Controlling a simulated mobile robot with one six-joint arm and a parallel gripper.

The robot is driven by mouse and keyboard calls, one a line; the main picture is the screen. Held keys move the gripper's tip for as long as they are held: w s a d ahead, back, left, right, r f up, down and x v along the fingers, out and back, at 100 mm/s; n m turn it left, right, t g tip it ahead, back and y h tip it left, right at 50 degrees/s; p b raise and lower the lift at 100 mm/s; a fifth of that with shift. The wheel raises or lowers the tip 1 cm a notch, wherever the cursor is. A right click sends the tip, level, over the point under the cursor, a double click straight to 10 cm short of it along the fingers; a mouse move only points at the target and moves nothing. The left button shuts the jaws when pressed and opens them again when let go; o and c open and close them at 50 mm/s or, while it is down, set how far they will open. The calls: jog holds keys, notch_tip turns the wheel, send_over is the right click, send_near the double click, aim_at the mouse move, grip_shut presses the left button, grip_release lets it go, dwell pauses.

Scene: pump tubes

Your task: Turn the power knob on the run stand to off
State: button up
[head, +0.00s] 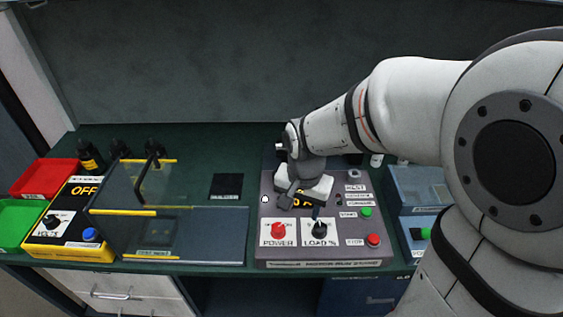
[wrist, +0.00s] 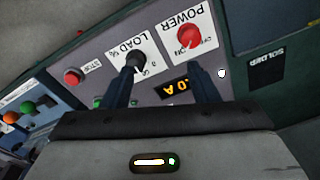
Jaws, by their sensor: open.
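The run stand (head: 325,250) is a grey panel on the green bench, right of the middle in the head view. Its power knob (head: 278,230) is red on a white plate marked POWER; it also shows upside down at the top of the wrist view (wrist: 188,36). The black load knob (head: 319,230) sits just right of it on its own plate. My gripper (wrist: 168,82) is open and empty above the panel, its two dark fingers pointing toward the knobs. The power knob lies beyond the fingertips, apart from them. The yellow-lit display (wrist: 174,87) shows between the fingers, partly hidden.
A red stop button (head: 373,240) and green start button (head: 366,211) sit on the panel's right. A clear hinged cover (head: 170,225) and a yellow box (head: 65,240) marked OFF stand left. Blue-grey equipment (head: 415,185) stands right. Bench around the black square is clear.

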aim_at(278, 227)
jog(key=w+a+f, duration=0.1)
jog(key=w+a+f+m+p, duration=0.1)
jog(key=a, duration=0.1)
jog(key=w+a+f+m, duration=0.1)
jog(key=a, duration=0.1)
jog(key=shift+f+g, duration=0.4)
jog(key=shift+m, duration=0.3)
jog(key=shift+f+p, duration=0.5)
jog(key=shift+f, duration=3.5)
jog(key=shift+c, duration=0.3)
